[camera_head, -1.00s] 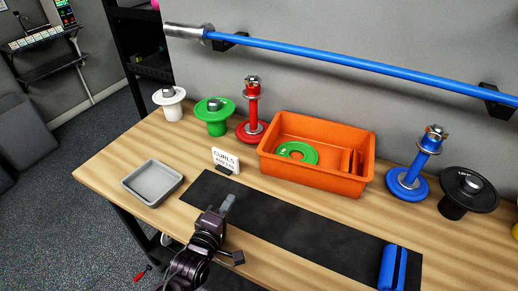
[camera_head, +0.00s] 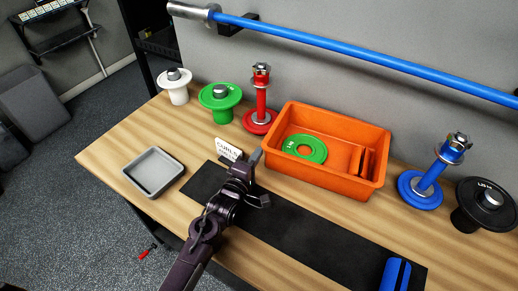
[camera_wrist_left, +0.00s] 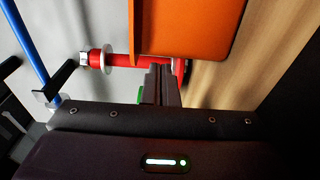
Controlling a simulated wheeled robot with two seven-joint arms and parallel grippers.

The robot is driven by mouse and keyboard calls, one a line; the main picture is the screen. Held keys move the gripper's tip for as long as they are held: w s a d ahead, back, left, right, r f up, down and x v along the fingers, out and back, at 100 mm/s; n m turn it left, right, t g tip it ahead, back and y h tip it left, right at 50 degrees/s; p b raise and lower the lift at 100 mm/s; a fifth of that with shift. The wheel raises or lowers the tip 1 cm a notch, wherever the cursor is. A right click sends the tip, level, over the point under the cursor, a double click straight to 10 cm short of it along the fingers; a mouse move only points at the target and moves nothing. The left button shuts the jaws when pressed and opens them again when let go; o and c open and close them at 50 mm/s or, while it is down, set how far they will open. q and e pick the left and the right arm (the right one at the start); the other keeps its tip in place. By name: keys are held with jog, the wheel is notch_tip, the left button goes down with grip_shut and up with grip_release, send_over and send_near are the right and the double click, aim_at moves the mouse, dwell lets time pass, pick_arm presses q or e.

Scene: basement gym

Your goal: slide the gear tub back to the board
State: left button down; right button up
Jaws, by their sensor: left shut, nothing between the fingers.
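The orange gear tub (camera_head: 318,178) stands on the wooden table, with a green ring-shaped plate (camera_head: 321,149) and an upright orange piece inside. The grey board (camera_head: 330,70) rises behind the table. My left gripper (camera_head: 256,157) is shut and empty, just left of the tub's front left corner and close to it; I cannot tell if it touches. In the left wrist view, the shut fingers (camera_wrist_left: 162,82) point toward the tub (camera_wrist_left: 200,28), which fills the top. My right gripper is not in view.
A red post with discs (camera_head: 261,100) stands left of the tub; a blue one (camera_head: 430,178) stands right. A small white sign (camera_head: 228,149) is beside my left gripper. A grey tray (camera_head: 153,172) and black mat (camera_head: 310,236) lie in front. A blue bar (camera_head: 370,52) crosses the board.

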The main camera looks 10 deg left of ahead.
aim_at(268, 155)
pick_arm(q)
jog(key=shift+x, duration=0.9)
jog(key=shift+d, duration=0.1)
jog(key=shift+s+d+p, duration=0.45)
jog(key=shift+s+d, duration=0.4)
jog(key=shift+d, duration=0.3)
